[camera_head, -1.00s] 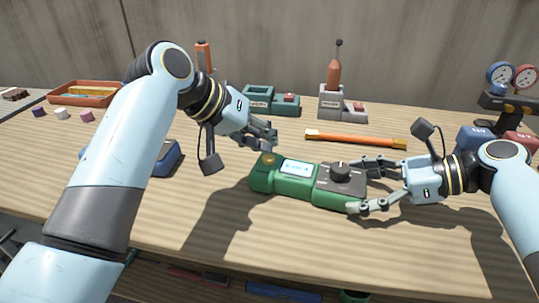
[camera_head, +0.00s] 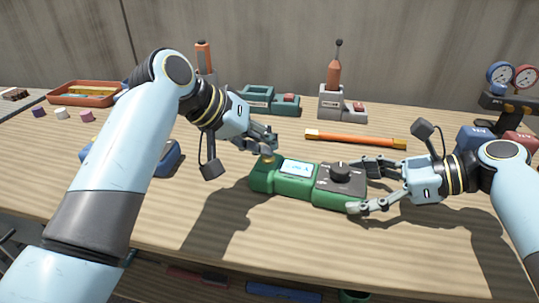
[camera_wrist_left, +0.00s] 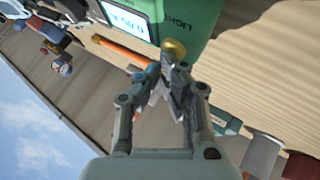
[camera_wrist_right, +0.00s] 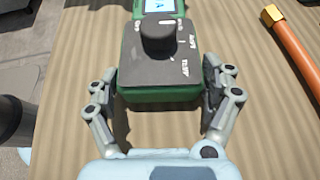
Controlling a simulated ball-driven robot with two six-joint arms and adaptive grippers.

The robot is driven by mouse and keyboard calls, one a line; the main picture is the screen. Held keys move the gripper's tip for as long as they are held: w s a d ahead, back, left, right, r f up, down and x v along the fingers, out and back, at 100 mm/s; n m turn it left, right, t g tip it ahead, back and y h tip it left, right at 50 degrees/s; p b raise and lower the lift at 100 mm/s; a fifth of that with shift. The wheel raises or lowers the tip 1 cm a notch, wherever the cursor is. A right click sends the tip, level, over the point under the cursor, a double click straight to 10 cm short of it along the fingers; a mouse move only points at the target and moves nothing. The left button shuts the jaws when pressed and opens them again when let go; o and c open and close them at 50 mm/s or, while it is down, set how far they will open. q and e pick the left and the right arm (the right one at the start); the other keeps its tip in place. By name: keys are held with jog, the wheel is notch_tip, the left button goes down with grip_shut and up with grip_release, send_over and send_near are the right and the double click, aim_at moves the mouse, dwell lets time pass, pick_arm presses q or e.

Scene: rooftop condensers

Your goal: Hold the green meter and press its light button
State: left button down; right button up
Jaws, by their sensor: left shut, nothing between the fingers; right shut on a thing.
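The green meter (camera_head: 295,190) lies flat on the wooden bench, with a lit screen (camera_head: 297,169) and a black dial (camera_head: 340,172) on a dark panel. My right gripper (camera_head: 368,187) is shut on its dial end, one finger on each side; the right wrist view shows this grip (camera_wrist_right: 163,88). My left gripper (camera_head: 270,150) is shut and empty, its fingertips at the brass light button on the meter's left end. In the left wrist view the button (camera_wrist_left: 174,49) shows beside the word LIGHT, with the fingertips (camera_wrist_left: 170,65) at its edge; I cannot tell if it is pressed in.
An orange rod (camera_head: 355,139) lies behind the meter. A green device (camera_head: 270,100) and a grey stand with an orange tool (camera_head: 332,90) are at the back. A blue object (camera_head: 168,158) sits left, behind my left arm. The front bench is clear.

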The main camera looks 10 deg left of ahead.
dwell(0.5)
pick_arm(q)
jog(key=shift+r, duration=0.45)
notch_tip(320, 180, up, 6)
dwell(0.6)
pick_arm(e)
jog(key=o, duration=0.9)
jog(key=shift+o, duration=0.2)
